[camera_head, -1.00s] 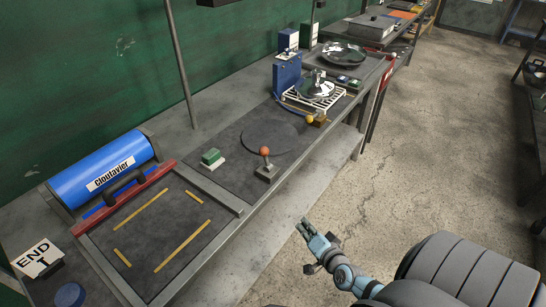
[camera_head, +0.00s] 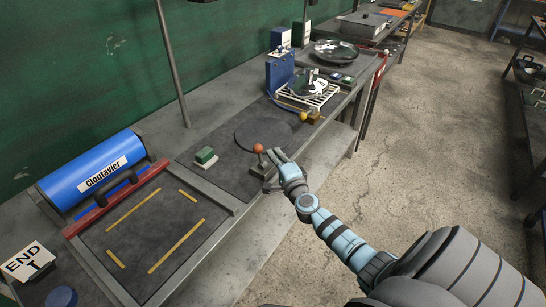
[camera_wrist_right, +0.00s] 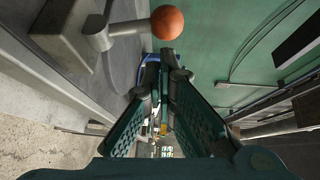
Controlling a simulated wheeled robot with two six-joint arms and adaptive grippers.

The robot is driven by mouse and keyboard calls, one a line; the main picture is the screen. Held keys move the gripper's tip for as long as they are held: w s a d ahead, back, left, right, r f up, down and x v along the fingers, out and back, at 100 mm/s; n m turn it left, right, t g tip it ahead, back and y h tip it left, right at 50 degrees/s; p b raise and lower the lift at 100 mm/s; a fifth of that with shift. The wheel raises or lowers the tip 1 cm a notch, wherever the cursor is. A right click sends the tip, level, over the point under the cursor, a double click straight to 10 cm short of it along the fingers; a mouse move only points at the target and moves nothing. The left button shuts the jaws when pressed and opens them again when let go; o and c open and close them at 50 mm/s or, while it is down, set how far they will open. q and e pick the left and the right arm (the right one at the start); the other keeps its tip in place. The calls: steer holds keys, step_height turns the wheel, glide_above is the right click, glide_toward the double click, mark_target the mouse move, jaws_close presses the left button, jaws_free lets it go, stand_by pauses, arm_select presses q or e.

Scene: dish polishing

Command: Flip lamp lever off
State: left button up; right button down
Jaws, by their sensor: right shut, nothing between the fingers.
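The lamp lever (camera_head: 258,150) has an orange-red ball knob on a short stem and a grey base on the bench's front edge. Its knob (camera_wrist_right: 167,22) shows large at the top of the right wrist view, with its stem and base (camera_wrist_right: 66,30) to the left. My right gripper (camera_head: 277,154) is shut and empty, just right of the knob in the head view. Its fingertips (camera_wrist_right: 160,58) lie close below the knob in the wrist view; I cannot tell if they touch it. The gripper hides part of the lever's base in the head view. My left gripper is not in view.
A dark round disc (camera_head: 263,132) lies behind the lever. A green block on a white base (camera_head: 205,157) stands to its left. A white rack (camera_head: 308,97) with a shiny dish stands farther back. A blue cylinder (camera_head: 92,176) lies at left.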

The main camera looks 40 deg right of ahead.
steer(key=shift+w+a, duration=0.2)
steer(key=shift+w, duration=0.15)
steer(key=shift+w+a+r+p, duration=0.15)
steer(key=shift+w+p, duration=0.05)
steer(key=shift+w, duration=0.15)
steer(key=shift+w+a+r+p, duration=0.1)
steer(key=shift+w+r+p, duration=0.1)
steer(key=shift+w, duration=0.15)
steer(key=shift+a, duration=0.1)
steer(key=shift+s, duration=0.1)
